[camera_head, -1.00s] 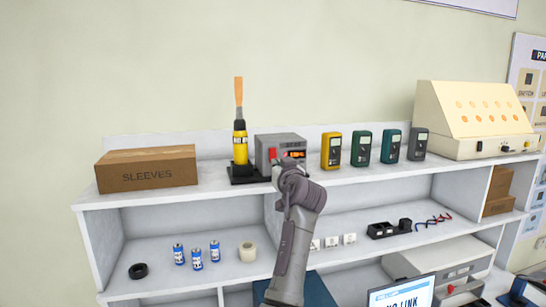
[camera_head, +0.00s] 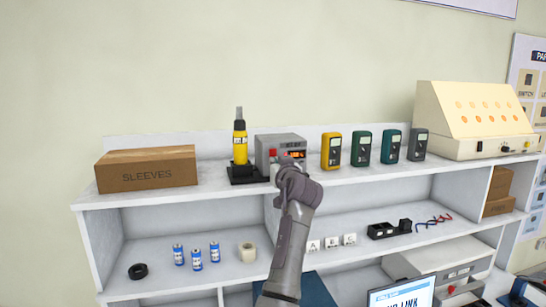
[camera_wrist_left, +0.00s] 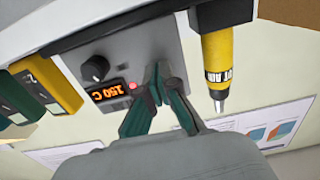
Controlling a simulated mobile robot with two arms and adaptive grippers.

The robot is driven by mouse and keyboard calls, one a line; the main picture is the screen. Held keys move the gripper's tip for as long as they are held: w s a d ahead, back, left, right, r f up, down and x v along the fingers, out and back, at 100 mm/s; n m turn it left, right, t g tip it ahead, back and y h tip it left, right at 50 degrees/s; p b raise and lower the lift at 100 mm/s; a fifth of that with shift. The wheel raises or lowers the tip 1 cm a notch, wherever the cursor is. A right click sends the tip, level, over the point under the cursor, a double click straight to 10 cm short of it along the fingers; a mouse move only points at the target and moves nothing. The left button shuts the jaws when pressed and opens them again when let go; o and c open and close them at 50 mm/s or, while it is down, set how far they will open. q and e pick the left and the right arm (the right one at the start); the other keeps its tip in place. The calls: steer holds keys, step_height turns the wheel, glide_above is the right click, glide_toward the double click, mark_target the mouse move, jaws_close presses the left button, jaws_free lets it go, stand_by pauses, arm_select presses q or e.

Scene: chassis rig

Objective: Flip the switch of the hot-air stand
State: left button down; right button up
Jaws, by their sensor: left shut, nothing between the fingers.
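The hot-air stand is a grey box (camera_head: 288,140) on the top shelf, with a lit orange display and a red part at the left of its front. Beside it a yellow hot-air tool (camera_head: 240,147) stands upright in a dark holder, its nozzle grey. My left gripper (camera_head: 277,166) is shut and empty, at the stand's front just below the red part. In the left wrist view the picture is upside down; the closed fingertips (camera_wrist_left: 158,75) are at the panel, beside a small red light and the display (camera_wrist_left: 107,91). The switch itself is hidden or unclear there. My right gripper is not in view.
A SLEEVES box (camera_head: 148,169) stands to the left. A yellow meter (camera_head: 331,150) and several green and grey ones stand close on the right, before a cream console (camera_head: 478,115). The lower shelf holds blue cells and small parts.

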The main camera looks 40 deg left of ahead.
arm_select(q)
steer(key=b+v, duration=0.1)
steer(key=v, duration=0.7)
stand_by(0.7)
